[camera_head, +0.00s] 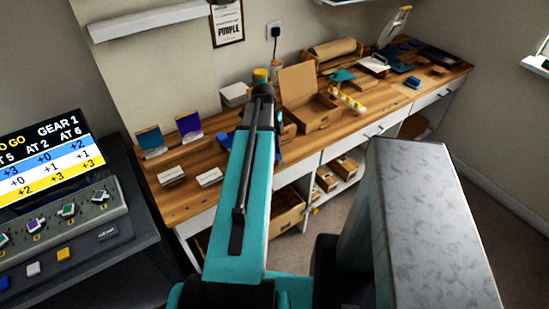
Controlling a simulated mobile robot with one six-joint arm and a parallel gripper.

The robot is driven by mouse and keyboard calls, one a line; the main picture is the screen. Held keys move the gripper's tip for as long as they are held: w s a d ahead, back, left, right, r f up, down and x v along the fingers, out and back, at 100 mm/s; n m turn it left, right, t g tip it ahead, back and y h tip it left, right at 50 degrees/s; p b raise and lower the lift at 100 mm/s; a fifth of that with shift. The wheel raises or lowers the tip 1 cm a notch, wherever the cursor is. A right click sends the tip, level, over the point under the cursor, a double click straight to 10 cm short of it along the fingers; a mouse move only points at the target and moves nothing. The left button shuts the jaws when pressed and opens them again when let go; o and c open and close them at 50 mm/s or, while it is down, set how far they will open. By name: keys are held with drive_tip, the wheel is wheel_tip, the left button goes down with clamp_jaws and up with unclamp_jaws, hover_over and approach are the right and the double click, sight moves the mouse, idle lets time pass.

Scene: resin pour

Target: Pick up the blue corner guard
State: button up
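No item shows clearly enough to be named the blue corner guard for certain. A small blue piece (413,82) lies on the right part of the wooden workbench (222,152), near its front edge; its shape is too small to tell. Another bit of blue (279,148) shows just right of my teal arm, mostly hidden behind it. My arm reaches up the middle of the picture over the bench. My gripper's fingers cannot be made out; the arm's links hide that area.
An open cardboard box (310,117) stands mid-bench. A yellow-capped container (260,75) stands behind my arm. Two display cards (190,127) and white stacks (209,177) are at left. A control console (70,222) with a screen stands at far left. Floor shows at right.

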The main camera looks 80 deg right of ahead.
drive_tip(key=c, duration=0.5)
drive_tip(key=shift+r, duration=0.1)
drive_tip(key=shift+r+b, duration=1.1)
drive_tip(key=shift+r, duration=3.85)
drive_tip(key=shift+m, duration=0.3)
